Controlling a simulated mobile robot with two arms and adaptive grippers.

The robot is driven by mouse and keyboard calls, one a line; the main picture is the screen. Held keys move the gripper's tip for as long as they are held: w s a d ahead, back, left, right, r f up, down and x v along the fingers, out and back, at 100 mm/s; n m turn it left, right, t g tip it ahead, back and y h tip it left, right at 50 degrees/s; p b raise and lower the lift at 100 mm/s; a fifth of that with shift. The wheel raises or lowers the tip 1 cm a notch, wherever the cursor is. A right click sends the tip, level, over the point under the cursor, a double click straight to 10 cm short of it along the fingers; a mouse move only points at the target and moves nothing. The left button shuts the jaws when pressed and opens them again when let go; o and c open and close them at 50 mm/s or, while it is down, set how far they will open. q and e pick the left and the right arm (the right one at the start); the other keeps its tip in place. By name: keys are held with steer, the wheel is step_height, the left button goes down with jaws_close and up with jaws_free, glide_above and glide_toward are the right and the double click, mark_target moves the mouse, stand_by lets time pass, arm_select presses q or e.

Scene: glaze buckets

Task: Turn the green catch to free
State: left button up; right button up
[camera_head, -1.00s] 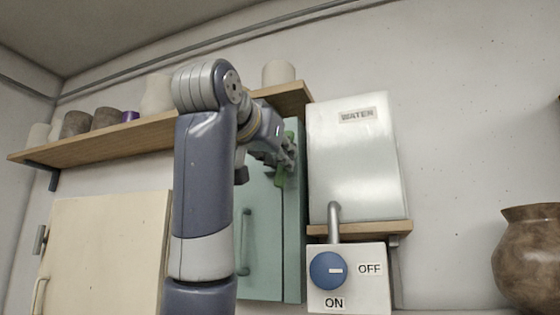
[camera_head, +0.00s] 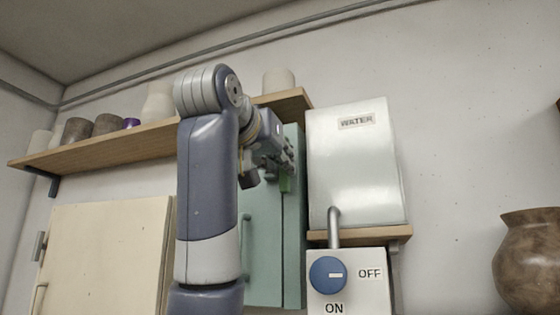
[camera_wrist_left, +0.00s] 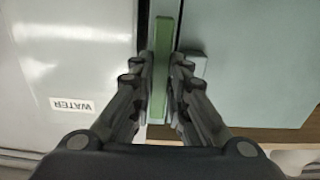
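The green catch (camera_head: 285,184) is on the front of the teal cabinet (camera_head: 263,235), near its right edge. In the head view my left gripper (camera_head: 284,164) covers its upper part. In the left wrist view the catch (camera_wrist_left: 160,75) is a long green bar running up the picture between the two fingers of my left gripper (camera_wrist_left: 161,62). The fingertips lie close against both its sides and look shut on it. My right gripper is in neither view.
A white box marked WATER (camera_head: 355,165) stands close right of the cabinet on a small wooden ledge (camera_head: 365,235). Below is a switch panel with a blue knob (camera_head: 328,274). A wooden shelf (camera_head: 110,150) with pots runs above. A brown vase (camera_head: 528,265) stands far right.

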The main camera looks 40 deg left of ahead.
arm_select(q)
steer(key=o, duration=0.4)
steer(key=shift+s, duration=0.1)
steer(key=v, duration=0.7)
steer(key=shift+s+d, duration=0.1)
steer(key=shift+s, duration=0.1)
steer(key=shift+w, duration=0.1)
